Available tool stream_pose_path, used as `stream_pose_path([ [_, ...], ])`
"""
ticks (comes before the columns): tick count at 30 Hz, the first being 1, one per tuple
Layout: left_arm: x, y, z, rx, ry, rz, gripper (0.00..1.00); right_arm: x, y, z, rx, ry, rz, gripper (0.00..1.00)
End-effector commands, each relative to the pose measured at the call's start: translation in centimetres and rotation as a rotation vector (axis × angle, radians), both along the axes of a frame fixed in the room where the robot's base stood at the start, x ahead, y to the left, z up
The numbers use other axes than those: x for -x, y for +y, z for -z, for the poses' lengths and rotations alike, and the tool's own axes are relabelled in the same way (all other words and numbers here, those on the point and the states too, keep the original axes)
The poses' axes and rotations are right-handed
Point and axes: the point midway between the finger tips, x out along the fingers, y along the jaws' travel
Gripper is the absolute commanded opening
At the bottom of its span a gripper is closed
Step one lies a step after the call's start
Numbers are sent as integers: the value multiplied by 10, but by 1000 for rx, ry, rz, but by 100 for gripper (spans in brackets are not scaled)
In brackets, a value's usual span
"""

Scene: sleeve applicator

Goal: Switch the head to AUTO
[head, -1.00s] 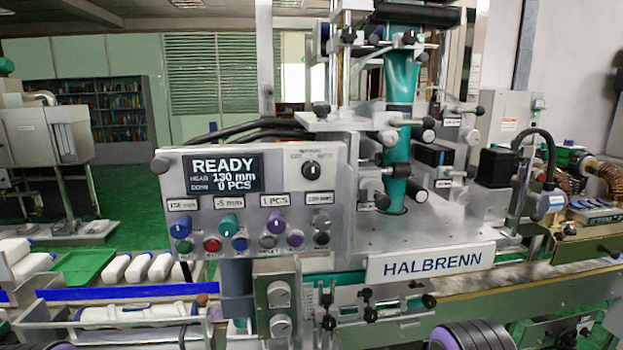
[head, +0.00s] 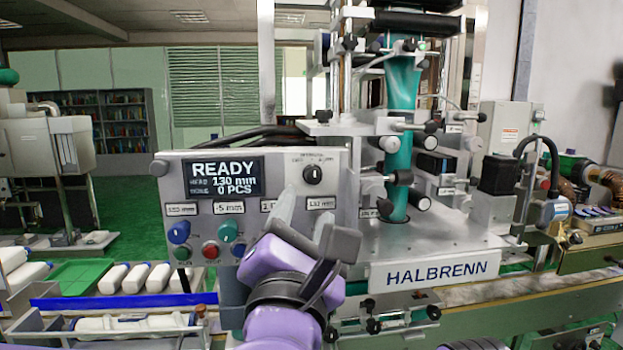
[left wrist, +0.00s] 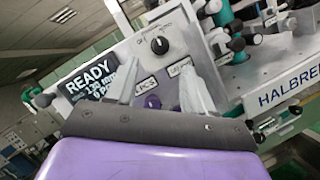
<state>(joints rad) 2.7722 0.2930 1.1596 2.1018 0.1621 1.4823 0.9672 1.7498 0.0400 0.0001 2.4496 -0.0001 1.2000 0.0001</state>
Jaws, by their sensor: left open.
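The selector switch is a round black knob (head: 313,174) at the upper right of the grey control panel (head: 173,192). It also shows in the left wrist view (left wrist: 160,45). Its pale pointer mark and labels are too small to read for certain. The panel display (head: 224,177) reads READY, 130 mm, 0 PCS. My left gripper (head: 307,212) is open and empty in front of the panel's right part, just below the knob. In the left wrist view, its two fingers (left wrist: 160,78) stand apart below the knob, touching nothing I can make out. My right gripper is not in view.
Blue (head: 179,232), red (head: 210,250) and green (head: 228,232) controls sit at the panel's lower left; my left gripper hides others. The machine's HALBRENN plate (head: 437,271) and metal deck lie to the right. White bottles (head: 134,277) lie at the lower left.

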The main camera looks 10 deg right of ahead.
Motion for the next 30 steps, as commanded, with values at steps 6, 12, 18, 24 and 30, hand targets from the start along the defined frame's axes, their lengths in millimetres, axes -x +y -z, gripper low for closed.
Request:
stream_pose_path([
  [6, -46, -12, -19, -4, 2, -1, 53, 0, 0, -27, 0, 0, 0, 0],
  [12, -68, -18, -23, -4, 0, 1, 53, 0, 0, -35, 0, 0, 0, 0],
  [18, -70, -18, -22, -4, -1, 1, 53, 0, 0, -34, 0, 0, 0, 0],
  [24, -70, -18, -22, -4, -1, 1, 14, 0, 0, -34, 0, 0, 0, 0],
  [30, -70, -18, -22, -7, 0, 1, 0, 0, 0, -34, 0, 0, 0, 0],
])
